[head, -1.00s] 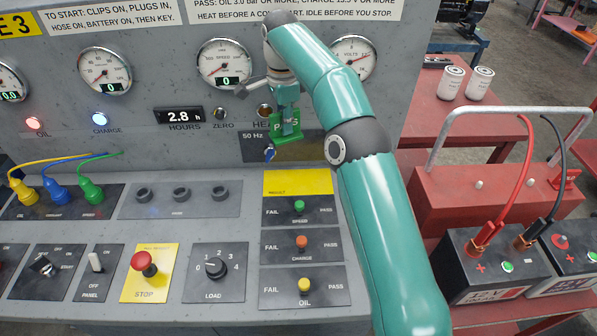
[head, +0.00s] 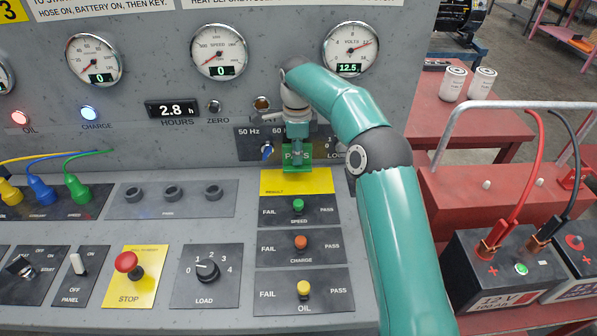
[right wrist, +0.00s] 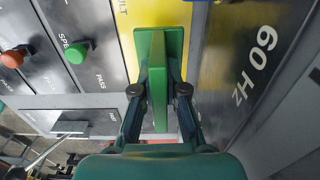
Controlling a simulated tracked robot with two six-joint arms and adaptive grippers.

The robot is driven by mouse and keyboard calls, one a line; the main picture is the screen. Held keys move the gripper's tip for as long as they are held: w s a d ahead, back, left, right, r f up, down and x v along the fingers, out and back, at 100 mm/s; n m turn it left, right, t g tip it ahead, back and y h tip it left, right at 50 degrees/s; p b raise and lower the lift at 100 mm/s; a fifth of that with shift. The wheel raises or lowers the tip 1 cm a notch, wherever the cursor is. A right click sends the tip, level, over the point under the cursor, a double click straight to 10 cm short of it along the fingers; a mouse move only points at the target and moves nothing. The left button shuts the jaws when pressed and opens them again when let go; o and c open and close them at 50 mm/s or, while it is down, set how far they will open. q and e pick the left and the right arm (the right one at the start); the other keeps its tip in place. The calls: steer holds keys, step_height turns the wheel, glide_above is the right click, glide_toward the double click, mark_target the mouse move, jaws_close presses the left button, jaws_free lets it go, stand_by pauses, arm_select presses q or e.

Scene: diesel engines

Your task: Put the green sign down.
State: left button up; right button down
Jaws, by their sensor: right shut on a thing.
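The green sign (head: 290,158) stands upright at the back edge of the yellow RESULT plate (head: 318,181) in the head view, in front of the console's back panel. My right gripper (head: 298,150) is shut on it from above and behind its lettering is partly hidden. In the right wrist view the green sign (right wrist: 158,75) lies between the two dark fingers of my right gripper (right wrist: 159,92), with the yellow plate (right wrist: 205,40) close beyond it. I cannot tell whether the sign touches the plate. My left gripper is not in view.
Below the plate are the SPEED switch (head: 298,205), CHARGE switch (head: 301,242) and OIL switch (head: 303,289). The red STOP button (head: 127,262) and LOAD knob (head: 207,270) sit to the left. Batteries (head: 500,268) and a red toolbox (head: 470,200) stand at right.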

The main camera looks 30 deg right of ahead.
mark_target(297, 168)
steer(key=shift+f, duration=2.35)
steer(key=c, duration=1.7)
jaws_free()
steer(key=shift+f, duration=0.15)
steer(key=o, duration=0.5)
step_height(297, 168, up, 12)
steer(key=shift+r+p, duration=0.2)
steer(key=shift+p, duration=0.85)
